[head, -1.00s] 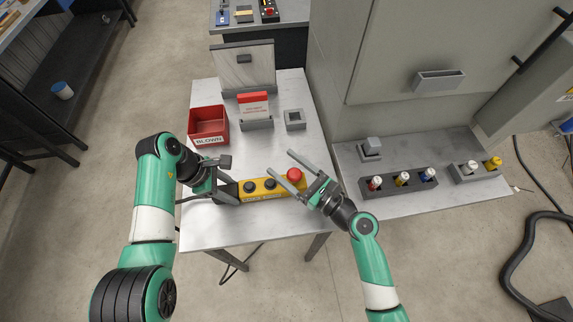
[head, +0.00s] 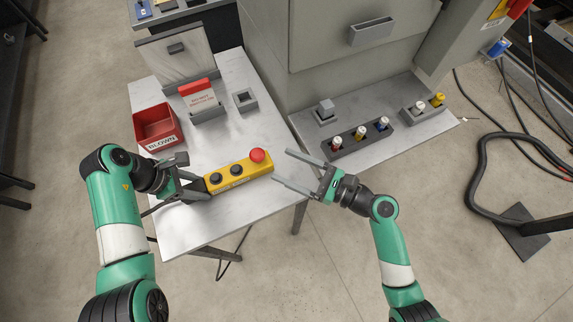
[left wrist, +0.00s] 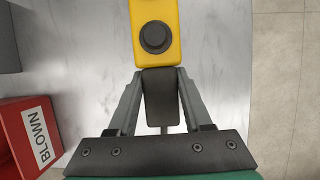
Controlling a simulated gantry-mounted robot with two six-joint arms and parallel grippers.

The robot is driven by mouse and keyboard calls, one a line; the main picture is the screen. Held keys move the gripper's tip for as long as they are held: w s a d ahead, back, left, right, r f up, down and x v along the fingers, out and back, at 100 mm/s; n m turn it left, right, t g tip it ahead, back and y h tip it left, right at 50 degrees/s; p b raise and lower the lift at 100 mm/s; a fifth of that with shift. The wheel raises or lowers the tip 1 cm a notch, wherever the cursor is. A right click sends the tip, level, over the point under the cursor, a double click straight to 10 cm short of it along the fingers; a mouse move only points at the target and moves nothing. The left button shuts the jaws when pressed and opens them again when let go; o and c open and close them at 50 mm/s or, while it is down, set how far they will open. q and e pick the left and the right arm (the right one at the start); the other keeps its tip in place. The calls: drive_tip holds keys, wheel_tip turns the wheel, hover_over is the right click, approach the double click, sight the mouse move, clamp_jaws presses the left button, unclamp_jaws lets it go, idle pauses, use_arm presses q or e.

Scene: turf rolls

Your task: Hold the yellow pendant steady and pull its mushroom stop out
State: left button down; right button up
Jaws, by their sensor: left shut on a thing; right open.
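The yellow pendant (head: 230,175) lies on the table with two black buttons and a red mushroom stop (head: 257,155) at its right end. My left gripper (head: 198,187) is shut on the pendant's dark grey end. In the left wrist view, the fingers flank that dark end piece (left wrist: 161,97), below the yellow body (left wrist: 155,12) and one black button. The mushroom stop is outside that view. My right gripper (head: 280,166) is open and empty, just right of the mushroom stop and apart from it. I cannot tell how far the stop stands out.
A red bin marked BLOWN (head: 158,128) stands left behind the pendant. A red-and-white sign (head: 199,98) in a grey holder and a square grey socket (head: 245,100) are further back. A grey cabinet and a holder with coloured plugs (head: 360,136) are at right.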

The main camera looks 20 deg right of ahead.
use_arm(q)
drive_tip(key=shift+s+f, duration=0.1)
drive_tip(key=shift+f, duration=0.1)
use_arm(e)
drive_tip(key=shift+s+d, duration=0.15)
use_arm(q)
drive_tip(key=shift+c, duration=1.2)
unclamp_jaws()
drive_tip(key=shift+r, duration=0.1)
